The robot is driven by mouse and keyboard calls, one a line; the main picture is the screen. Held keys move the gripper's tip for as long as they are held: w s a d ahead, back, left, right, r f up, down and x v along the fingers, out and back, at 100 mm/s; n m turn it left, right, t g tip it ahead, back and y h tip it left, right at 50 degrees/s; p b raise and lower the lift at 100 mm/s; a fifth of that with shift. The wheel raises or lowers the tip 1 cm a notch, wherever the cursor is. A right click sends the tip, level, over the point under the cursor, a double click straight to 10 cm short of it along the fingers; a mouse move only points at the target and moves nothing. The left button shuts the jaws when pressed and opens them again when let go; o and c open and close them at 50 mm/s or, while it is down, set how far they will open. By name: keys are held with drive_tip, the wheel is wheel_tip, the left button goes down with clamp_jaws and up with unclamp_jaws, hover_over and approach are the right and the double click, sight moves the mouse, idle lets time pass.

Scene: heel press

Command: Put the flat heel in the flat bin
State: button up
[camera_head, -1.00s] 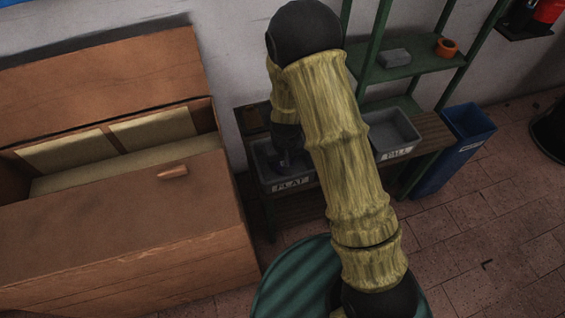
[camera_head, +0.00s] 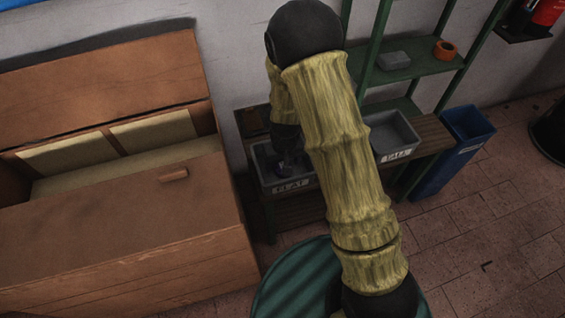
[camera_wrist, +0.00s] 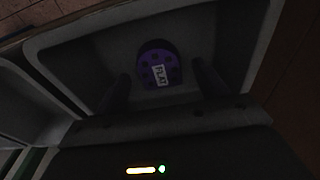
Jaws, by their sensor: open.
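The purple flat heel (camera_wrist: 158,70), with a white FLAT label and dark round spots, lies in the grey flat bin (camera_head: 290,187). In the wrist view the bin's walls (camera_wrist: 92,24) surround it. My gripper (camera_wrist: 164,86) is open, with one dark finger on each side of the heel and a visible gap to each. In the head view my gripper (camera_head: 286,158) reaches down into the flat bin, and the heel is mostly hidden there.
A second grey bin (camera_head: 391,132) with its own label stands to the right on the same wooden bench (camera_head: 434,133). A blue bin (camera_head: 440,172), green shelving (camera_head: 417,63) and a large wooden chest (camera_head: 120,225) stand nearby.

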wheel_tip(320, 180, up, 11)
drive_tip(key=s+p, duration=0.1)
drive_tip(key=p, duration=0.2)
drive_tip(key=shift+d+f, duration=0.15)
drive_tip(key=shift+d, duration=0.05)
drive_tip(key=shift+s, duration=0.1)
drive_tip(key=s+d+r+m+t, duration=0.1)
drive_tip(key=s+d+r+m, duration=0.2)
drive_tip(key=s+d+r, duration=0.8)
drive_tip(key=shift+d+r, duration=0.5)
drive_tip(key=shift+d, duration=0.65)
drive_tip(key=shift+s, duration=0.1)
